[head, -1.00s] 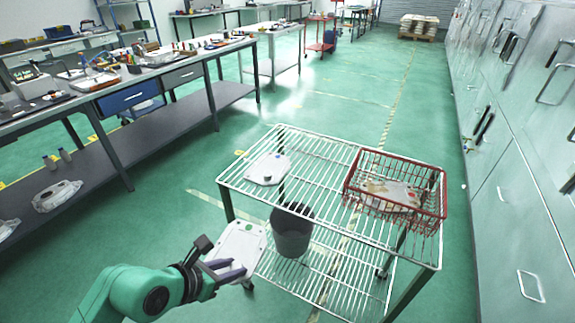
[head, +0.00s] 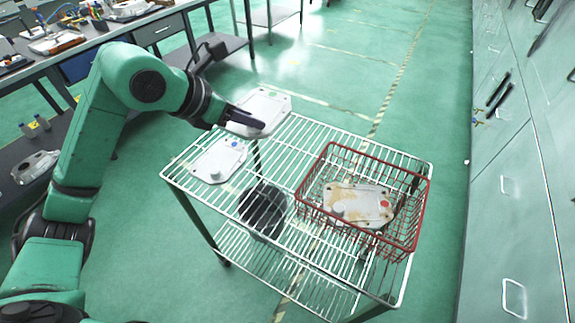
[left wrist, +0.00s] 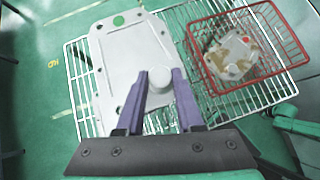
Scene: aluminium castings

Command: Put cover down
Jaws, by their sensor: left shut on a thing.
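My left gripper (head: 258,122) is shut on a pale grey cover (head: 268,103), gripping it by a round knob. It holds the cover near the far left corner of the wire trolley (head: 281,150). In the left wrist view the cover (left wrist: 122,62) shows a green dot, and its knob stands between the purple fingertips (left wrist: 160,80). The cover overlaps the trolley's top shelf there; the height between them is hard to tell. A second pale cover (head: 218,163) lies on the left part of the top shelf. My right gripper is not in view.
A red wire basket (head: 416,215) on the trolley's right side holds a brown-stained cover (head: 352,204) with a red dot. A dark bin (head: 263,210) stands on the lower shelf. Bare shelf lies between the second cover and the basket. Workbenches stand at left, grey cabinets at right.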

